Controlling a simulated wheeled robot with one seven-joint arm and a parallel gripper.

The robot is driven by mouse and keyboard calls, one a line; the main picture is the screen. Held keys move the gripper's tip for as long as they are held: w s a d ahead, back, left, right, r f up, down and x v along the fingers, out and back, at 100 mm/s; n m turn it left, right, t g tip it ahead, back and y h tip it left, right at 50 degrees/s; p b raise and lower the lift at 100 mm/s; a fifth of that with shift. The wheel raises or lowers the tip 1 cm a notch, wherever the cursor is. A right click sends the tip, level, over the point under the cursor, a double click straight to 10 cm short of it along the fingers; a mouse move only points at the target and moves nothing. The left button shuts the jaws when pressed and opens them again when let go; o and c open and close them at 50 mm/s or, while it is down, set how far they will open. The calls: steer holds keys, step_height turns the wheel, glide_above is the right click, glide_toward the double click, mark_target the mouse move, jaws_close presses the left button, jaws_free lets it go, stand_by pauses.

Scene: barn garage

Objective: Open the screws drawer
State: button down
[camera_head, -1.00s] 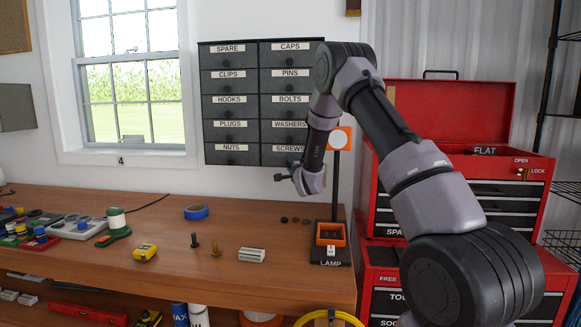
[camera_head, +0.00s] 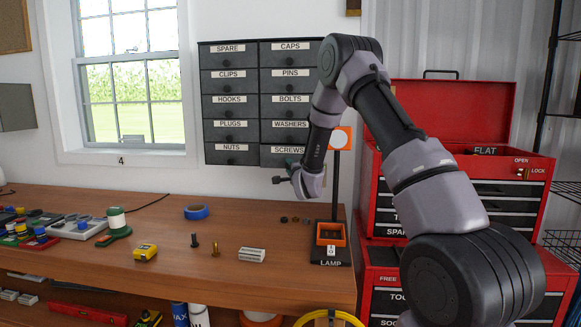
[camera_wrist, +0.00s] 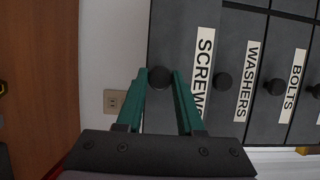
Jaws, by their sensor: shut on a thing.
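The screws drawer (camera_head: 275,158) is at the bottom right of the dark wall cabinet (camera_head: 262,42). It appears to stand out slightly from the drawers above it. In the wrist view its SCREWS label (camera_wrist: 204,72) looks larger and nearer than the other labels. My gripper (camera_wrist: 160,84) has its two green fingers on either side of the drawer's round dark knob (camera_wrist: 160,76), shut on it. In the head view, my wrist hides part of the drawer's right side and the knob.
The lamp stand (camera_head: 336,190) rises close to the right of my wrist. A red tool chest (camera_head: 450,120) stands at the right. The washers drawer (camera_wrist: 235,40) adjoins the screws drawer.

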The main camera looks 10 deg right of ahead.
steer(key=s+a, duration=0.2)
steer(key=s, duration=0.6)
steer(key=shift+a, duration=0.25)
steer(key=c, duration=0.6)
jaws_free()
steer(key=s, duration=1)
steer(key=shift+s+d, duration=0.4)
